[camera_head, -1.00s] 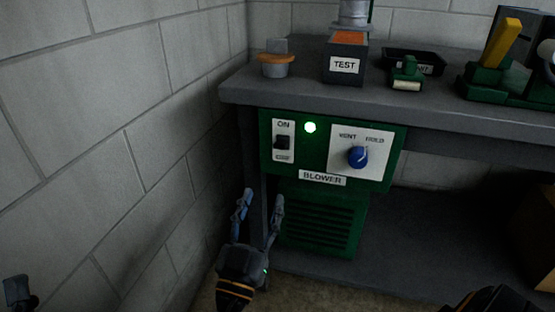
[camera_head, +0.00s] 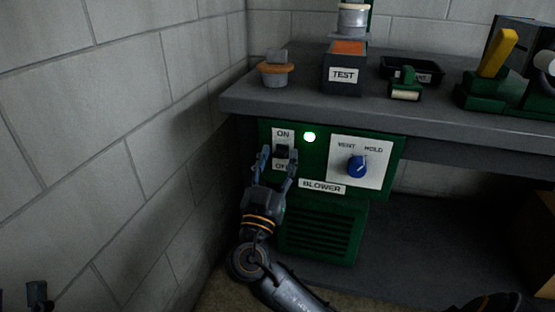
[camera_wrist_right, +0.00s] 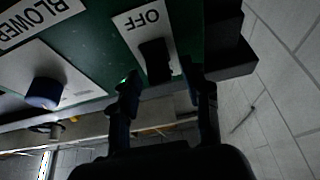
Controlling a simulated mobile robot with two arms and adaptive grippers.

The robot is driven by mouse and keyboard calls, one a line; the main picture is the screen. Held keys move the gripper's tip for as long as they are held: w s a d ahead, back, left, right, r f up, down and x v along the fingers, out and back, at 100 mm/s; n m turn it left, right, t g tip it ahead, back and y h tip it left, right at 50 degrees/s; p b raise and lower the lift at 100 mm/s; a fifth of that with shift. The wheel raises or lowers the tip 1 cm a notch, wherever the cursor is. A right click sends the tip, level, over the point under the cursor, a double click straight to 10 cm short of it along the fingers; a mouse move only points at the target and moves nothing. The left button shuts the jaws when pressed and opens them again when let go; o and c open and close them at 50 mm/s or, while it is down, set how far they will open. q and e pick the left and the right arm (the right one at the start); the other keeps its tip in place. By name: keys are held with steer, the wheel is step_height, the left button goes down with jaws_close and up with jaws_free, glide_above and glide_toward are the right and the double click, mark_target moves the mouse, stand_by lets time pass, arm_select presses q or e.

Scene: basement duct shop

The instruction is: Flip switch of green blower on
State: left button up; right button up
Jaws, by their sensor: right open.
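In the right wrist view the switch (camera_wrist_right: 155,60) appears upside down below the OFF label. My right gripper (camera_head: 278,162) is open, with its fingers on either side of the switch; contact is unclear. It also shows in the wrist view (camera_wrist_right: 161,78). Part of my left gripper (camera_head: 37,291) shows at the lower left.
A blue knob (camera_head: 357,167) on a VENT/HOLD plate is right of the lamp. The grey bench top (camera_head: 300,101) overhangs the panel and holds a TEST box (camera_head: 344,75) and other items. A block wall (camera_head: 130,130) stands close on the left.

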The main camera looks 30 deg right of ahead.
jaws_close()
steer(key=shift+r+g+y+p, duration=0.4)
steer(key=shift+y+p, duration=0.1)
steer(key=shift+p, duration=0.35)
arm_select(q)
steer(key=w+f+g+y, duration=0.1)
steer(key=w+f+g, duration=0.2)
steer(key=f, duration=0.3)
steer(key=shift+f+g+y, duration=0.3)
steer(key=shift+g, duration=0.5)
arm_select(e)
steer(key=shift+f, duration=0.1)
jaws_free()
